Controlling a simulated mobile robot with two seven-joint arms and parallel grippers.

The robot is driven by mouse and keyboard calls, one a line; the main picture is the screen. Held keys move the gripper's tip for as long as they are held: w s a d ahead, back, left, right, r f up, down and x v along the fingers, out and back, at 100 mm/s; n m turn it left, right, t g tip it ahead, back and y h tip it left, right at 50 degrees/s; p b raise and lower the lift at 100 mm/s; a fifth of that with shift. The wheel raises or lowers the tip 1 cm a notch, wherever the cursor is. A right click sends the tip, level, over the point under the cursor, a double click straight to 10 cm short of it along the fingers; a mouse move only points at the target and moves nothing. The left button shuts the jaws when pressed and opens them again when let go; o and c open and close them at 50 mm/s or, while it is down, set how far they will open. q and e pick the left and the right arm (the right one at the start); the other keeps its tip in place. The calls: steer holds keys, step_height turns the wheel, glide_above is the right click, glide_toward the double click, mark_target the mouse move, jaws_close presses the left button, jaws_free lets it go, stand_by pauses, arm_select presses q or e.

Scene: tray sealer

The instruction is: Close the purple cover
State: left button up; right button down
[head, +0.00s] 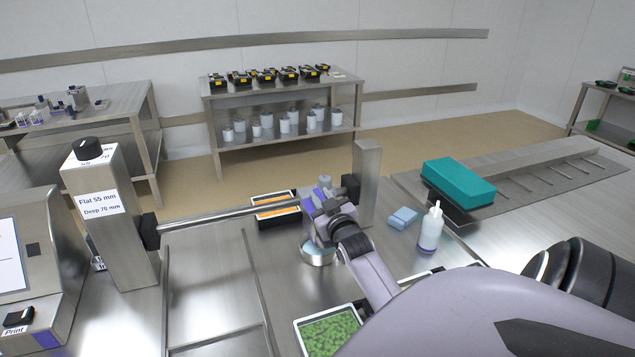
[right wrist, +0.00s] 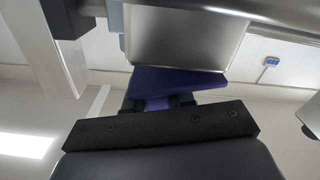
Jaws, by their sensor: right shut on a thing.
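No separate purple cover can be made out for certain. In the head view my right gripper (head: 325,208) is at the right end of a horizontal metal bar (head: 215,215), beside an upright metal post (head: 367,185). Purple shows at the gripper there. In the right wrist view a dark purple piece (right wrist: 175,83) lies right in front of the black gripper body, against a grey metal part (right wrist: 185,38). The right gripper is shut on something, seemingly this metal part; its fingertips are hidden. A round metal piece (head: 318,251) shows just below the gripper. My left gripper is out of view.
A labelled post (head: 105,230) with a black knob holds the bar's left end. A green-filled tray (head: 328,332), a white bottle (head: 430,228), blue cloths (head: 403,218) and a teal box (head: 458,184) are near my right arm. An orange-filled tray (head: 275,208) lies behind the bar.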

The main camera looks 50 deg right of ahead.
steer(key=shift+s+d+f+m, duration=0.15)
steer(key=shift+d+f+m, duration=0.15)
steer(key=shift+m, duration=0.5)
steer(key=shift+s+d+f+m, duration=0.2)
steer(key=shift+f+m, duration=0.1)
steer(key=shift+m, duration=0.5)
steer(key=shift+f, duration=0.1)
steer(key=c, duration=1)
jaws_free()
steer(key=shift+c, duration=0.2)
steer(key=shift+v, duration=3.55)
